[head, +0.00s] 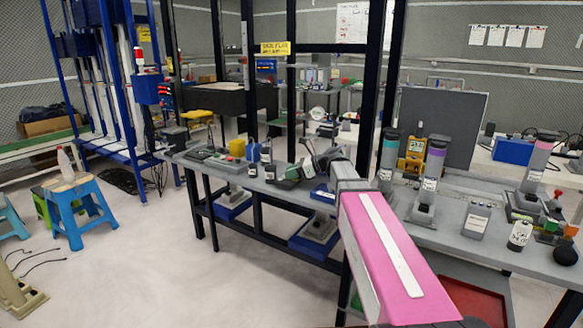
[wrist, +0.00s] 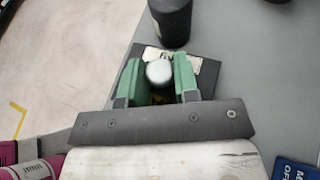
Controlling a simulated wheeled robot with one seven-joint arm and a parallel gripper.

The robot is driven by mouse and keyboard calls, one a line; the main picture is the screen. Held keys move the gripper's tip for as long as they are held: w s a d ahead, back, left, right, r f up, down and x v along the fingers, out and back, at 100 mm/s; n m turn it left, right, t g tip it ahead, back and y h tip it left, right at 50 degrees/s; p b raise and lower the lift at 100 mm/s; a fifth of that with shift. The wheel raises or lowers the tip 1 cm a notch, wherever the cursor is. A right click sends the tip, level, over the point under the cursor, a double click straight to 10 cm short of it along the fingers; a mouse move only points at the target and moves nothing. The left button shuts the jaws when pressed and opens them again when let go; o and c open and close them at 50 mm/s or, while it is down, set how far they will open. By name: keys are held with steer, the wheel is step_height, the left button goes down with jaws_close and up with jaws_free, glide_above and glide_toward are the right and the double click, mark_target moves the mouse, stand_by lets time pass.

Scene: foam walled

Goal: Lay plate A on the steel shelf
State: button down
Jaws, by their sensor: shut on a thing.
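Plate A appears to be the dark square plate (wrist: 207,75) with pale labels and a pale round knob (wrist: 159,72) in the wrist view. My gripper (wrist: 158,75) has its green fingers shut on either side of the knob; their contact is partly hidden. The plate's underside is hidden, so I cannot tell whether it touches the grey surface. In the head view my gripper (head: 306,168) is over the long grey bench, small and partly behind my arm. No surface is clearly marked as the steel shelf; the grey bench top (head: 223,165) is the one below my gripper.
A black cylinder (wrist: 171,22) stands close beyond the plate. A blue sign (wrist: 296,170) lies at lower right. Small bottles (head: 253,156) stand left of my gripper, and grey dispensers (head: 430,180) stand right of my arm. A dark post (head: 291,80) rises behind the bench.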

steer(key=shift+f, duration=0.55)
steer(key=shift+f, duration=0.15)
steer(key=c, duration=0.9)
jaws_free()
steer(key=shift+o, duration=0.2)
steer(key=shift+d+r, duration=0.25)
steer(key=shift+d, duration=0.05)
steer(key=shift+v, duration=3.45)
steer(key=shift+s, duration=0.1)
